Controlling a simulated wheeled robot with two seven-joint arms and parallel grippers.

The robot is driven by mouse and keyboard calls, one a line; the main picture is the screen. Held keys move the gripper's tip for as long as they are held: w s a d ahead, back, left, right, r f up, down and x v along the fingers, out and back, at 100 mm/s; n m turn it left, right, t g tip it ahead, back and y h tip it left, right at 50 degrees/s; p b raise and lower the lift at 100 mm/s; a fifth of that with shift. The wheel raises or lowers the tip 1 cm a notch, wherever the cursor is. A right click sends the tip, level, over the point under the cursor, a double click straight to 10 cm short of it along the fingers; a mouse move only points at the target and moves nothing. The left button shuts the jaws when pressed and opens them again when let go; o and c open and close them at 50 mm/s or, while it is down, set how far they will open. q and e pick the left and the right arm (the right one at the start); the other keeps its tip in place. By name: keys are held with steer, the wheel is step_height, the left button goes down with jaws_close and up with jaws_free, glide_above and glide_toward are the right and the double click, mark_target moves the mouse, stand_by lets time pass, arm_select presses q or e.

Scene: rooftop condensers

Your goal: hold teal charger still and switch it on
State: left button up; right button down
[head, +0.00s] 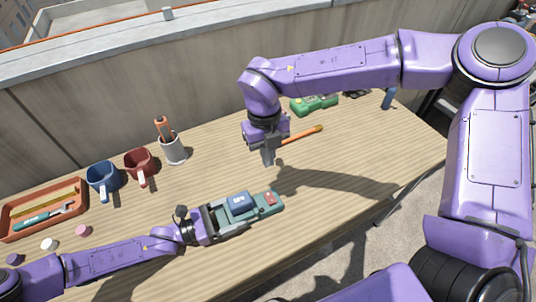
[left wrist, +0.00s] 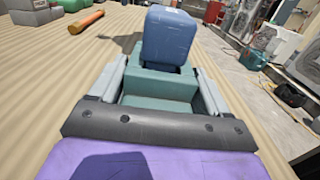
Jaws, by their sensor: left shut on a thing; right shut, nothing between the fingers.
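The teal charger (head: 262,209) lies on the table near its front edge. A blue block (head: 239,202) sits in its top, and a red switch (head: 270,198) shows at its right end. My left gripper (head: 222,217) is shut on the charger's left end. In the left wrist view the charger (left wrist: 158,88) sits between the two grey fingers, with the blue block (left wrist: 168,38) behind; the switch is hidden there. My right gripper (head: 268,158) is shut and empty, pointing down above the table, behind the charger and apart from it.
An orange-handled tool (head: 304,134) lies just right of my right gripper. A green device (head: 314,105) is at the back. A pen cup (head: 174,150), red mug (head: 139,164), blue mug (head: 102,180) and orange tray (head: 43,203) stand left. Table right of the charger is clear.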

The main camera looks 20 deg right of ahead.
mark_target(273, 202)
steer(key=shift+s, duration=0.75)
steer(key=shift+f, duration=0.1)
steer(key=f, duration=0.4)
steer(key=s+f, duration=0.1)
steer(key=f, duration=0.8)
steer(key=shift+s+f, duration=0.3)
steer(key=shift+f, duration=0.05)
arm_select(q)
steer(key=shift+s, duration=0.1)
arm_select(e)
steer(key=shift+s+d+f, duration=0.1)
steer(key=shift+s+f, duration=0.05)
steer(key=shift+f, duration=0.1)
